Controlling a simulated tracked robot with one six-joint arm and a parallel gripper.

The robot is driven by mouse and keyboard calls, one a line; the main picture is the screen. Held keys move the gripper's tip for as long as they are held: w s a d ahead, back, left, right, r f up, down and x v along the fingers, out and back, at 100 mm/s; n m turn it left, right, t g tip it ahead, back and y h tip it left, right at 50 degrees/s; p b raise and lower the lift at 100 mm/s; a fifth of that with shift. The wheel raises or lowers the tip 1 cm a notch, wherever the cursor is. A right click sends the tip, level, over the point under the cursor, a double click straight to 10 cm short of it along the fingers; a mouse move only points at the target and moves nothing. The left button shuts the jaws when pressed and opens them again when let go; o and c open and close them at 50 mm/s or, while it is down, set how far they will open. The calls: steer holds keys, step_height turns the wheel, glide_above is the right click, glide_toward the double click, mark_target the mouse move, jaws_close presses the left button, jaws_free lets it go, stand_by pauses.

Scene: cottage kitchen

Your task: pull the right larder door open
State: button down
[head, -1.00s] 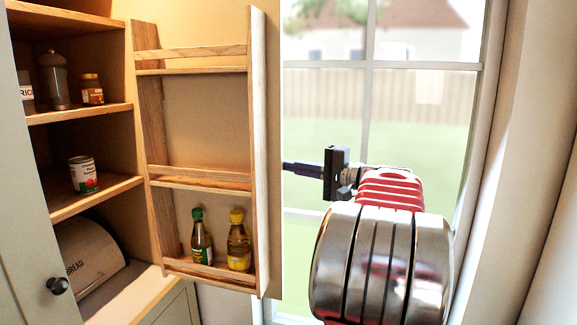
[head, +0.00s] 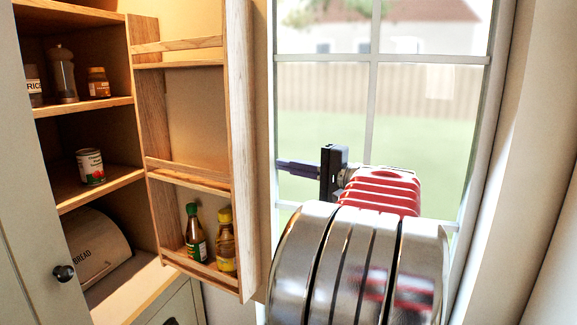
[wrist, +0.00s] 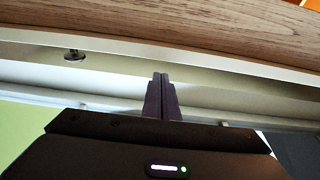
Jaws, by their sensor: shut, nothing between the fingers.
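The right larder door (head: 263,150) stands wide open, its inner side with a wooden rack facing my head camera. Two bottles stand in its lowest rack, one with a green cap (head: 195,240) and one with a yellow cap (head: 226,240). My gripper (head: 280,163) is just right of the door's free edge, on its outer side, pointing left in front of the window. In the wrist view the gripper (wrist: 160,76) is shut and empty, its tips close to the pale door face. A dark round knob (wrist: 75,55) shows left of the tips. I cannot tell whether the fingers touch the door.
The larder shelves (head: 100,190) hold a pepper mill, jars, a tin (head: 90,166) and a bread bin (head: 95,248). The left door (head: 30,170) with its dark knob (head: 63,273) is at the left edge. A window (head: 420,130) and wall are close on the right.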

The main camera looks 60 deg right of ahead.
steer(key=shift+d, duration=0.1)
steer(key=s+d, duration=0.1)
steer(key=s, duration=0.8)
steer(key=shift+s, duration=0.2)
stand_by(0.4)
stand_by(0.6)
